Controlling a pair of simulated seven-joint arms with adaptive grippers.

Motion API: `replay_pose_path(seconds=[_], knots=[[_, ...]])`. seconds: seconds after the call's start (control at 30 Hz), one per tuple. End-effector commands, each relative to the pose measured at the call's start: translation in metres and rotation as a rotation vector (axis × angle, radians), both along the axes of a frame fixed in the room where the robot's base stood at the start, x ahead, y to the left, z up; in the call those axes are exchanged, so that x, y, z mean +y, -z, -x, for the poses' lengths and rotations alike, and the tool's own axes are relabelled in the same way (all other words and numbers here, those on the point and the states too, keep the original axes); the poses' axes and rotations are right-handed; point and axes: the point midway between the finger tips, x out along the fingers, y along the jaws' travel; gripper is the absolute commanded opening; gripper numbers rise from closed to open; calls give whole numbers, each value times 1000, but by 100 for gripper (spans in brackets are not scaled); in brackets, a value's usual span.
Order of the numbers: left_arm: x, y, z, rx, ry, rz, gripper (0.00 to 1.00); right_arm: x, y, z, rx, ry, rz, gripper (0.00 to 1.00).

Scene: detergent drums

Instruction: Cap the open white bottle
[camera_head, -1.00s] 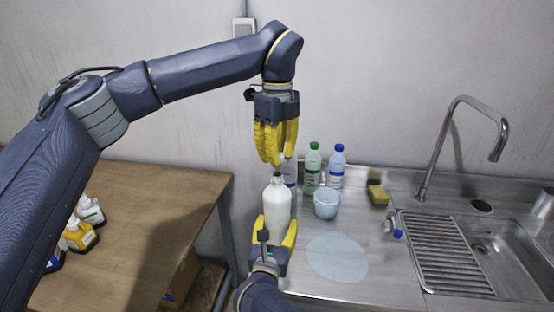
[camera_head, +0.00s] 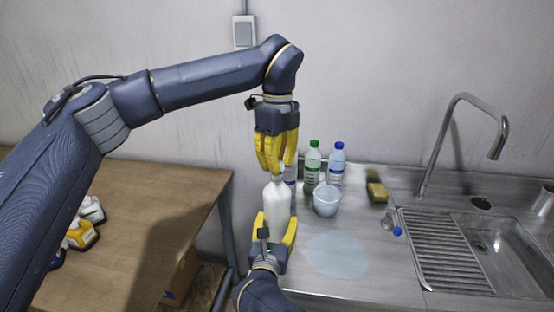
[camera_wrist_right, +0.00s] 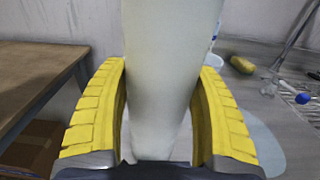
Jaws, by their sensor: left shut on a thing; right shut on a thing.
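The white bottle (camera_head: 277,206) stands upright at the left end of the metal counter in the head view. My right gripper (camera_head: 273,222) is shut around its lower body. In the right wrist view the white bottle (camera_wrist_right: 168,70) fills the space between the yellow fingers of my right gripper (camera_wrist_right: 162,100). My left gripper (camera_head: 276,172) points down right above the bottle, with its fingertips at the bottle's neck. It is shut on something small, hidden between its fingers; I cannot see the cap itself. The bottle's mouth is also hidden.
Behind stand a green-capped bottle (camera_head: 312,165) and a blue-capped bottle (camera_head: 337,165). A pale bucket (camera_head: 326,200) and a sponge (camera_head: 377,192) sit to the right. The sink (camera_head: 490,245) and faucet (camera_head: 462,100) are further right. A wooden table (camera_head: 140,230) is at left.

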Motion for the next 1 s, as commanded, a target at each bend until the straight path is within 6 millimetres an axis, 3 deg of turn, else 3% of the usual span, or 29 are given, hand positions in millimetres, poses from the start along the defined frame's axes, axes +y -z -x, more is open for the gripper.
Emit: replay_pose_path(seconds=[1.0], knots=[[0, 11, 0, 0, 0, 0, 12, 0, 1, 0, 1, 0, 0, 16]])
